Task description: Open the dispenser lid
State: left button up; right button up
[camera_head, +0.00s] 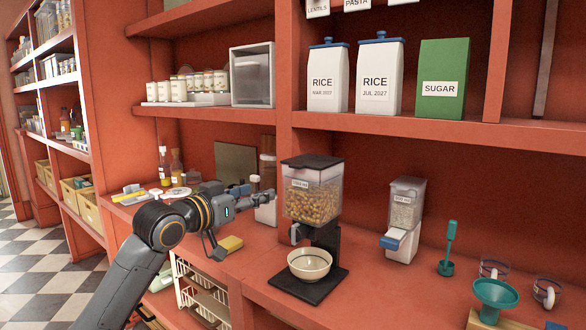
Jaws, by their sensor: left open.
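A large dispenser (312,200) stands on the counter in the middle of the view. Its clear hopper is filled with brown-yellow pieces, and its dark lid (312,161) lies flat and closed on top. A cream bowl (310,264) sits on its black base under the spout. A smaller white dispenser (404,215) with pale contents stands to the right, its top closed. My left gripper (243,217) is open and empty, left of the large dispenser and lower than its lid, apart from it. My right gripper is out of view.
Above is a shelf (430,128) with two white rice canisters (327,80) and a green sugar box (441,80). A yellow sponge (230,244) lies below my left gripper. A teal funnel (495,295) and glass cups stand at right. A clear container stands behind my left gripper.

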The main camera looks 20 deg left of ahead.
aim_at(294, 166)
pick_arm(q)
notch_tip(294, 166, up, 4)
jog(key=s+d, duration=0.1)
jog(key=s, duration=0.1)
jog(key=shift+m+h, duration=0.4)
jog(key=p+x, duration=0.3)
jog(key=x, duration=0.9)
jog(key=shift+w+a, duration=0.1)
jog(key=shift+a, duration=0.05)
jog(key=shift+p+x, duration=0.4)
jog(key=shift+x, duration=0.45)
jog(key=shift+f, duration=0.15)
grip_shut()
